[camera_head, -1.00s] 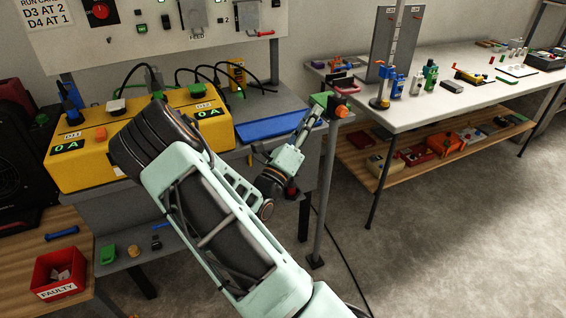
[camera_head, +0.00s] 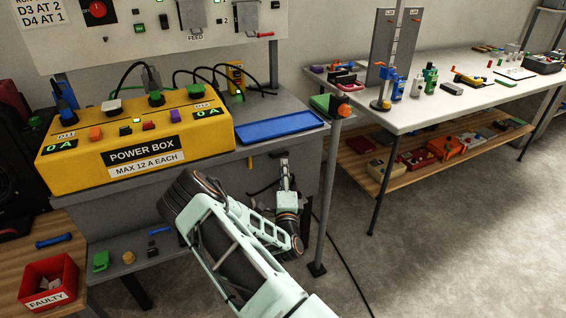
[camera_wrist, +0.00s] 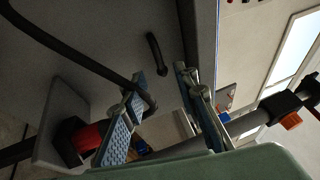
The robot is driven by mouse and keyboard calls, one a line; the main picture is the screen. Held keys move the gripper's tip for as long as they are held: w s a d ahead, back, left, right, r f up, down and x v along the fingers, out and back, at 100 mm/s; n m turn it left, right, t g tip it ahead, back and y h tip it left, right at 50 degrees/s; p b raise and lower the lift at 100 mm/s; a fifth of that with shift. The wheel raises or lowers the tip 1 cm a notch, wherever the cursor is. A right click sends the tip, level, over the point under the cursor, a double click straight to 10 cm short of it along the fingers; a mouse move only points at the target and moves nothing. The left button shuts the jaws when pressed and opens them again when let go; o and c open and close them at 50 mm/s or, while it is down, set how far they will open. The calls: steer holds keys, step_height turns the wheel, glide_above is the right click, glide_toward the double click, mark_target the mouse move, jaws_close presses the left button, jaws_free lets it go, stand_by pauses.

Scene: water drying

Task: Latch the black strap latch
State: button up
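My gripper (camera_head: 284,168) is in front of the grey cabinet under the power box, pointing at its front face. In the wrist view my gripper (camera_wrist: 160,88) has its two blue-padded fingers spread apart, with nothing clearly held between them. A long black strap-like bar (camera_wrist: 75,52) runs from the upper left to the left finger; whether it touches is unclear. A short curved black piece (camera_wrist: 157,54) sits on the grey face just beyond the fingertips. The head view shows a dark bar (camera_head: 262,188) left of my gripper. I cannot tell which piece is the strap latch.
The yellow power box (camera_head: 140,140) and blue tray (camera_head: 278,126) sit above the cabinet. A grey post (camera_head: 327,200) stands close right of my gripper. A red bin (camera_head: 48,283) and small parts lie lower left. A white table (camera_head: 430,110) stands right; the floor before it is clear.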

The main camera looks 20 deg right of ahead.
mark_target(279, 155)
steer(key=b+x, duration=0.1)
steer(key=x, duration=0.4)
steer(key=shift+w+r, duration=0.1)
jaws_close()
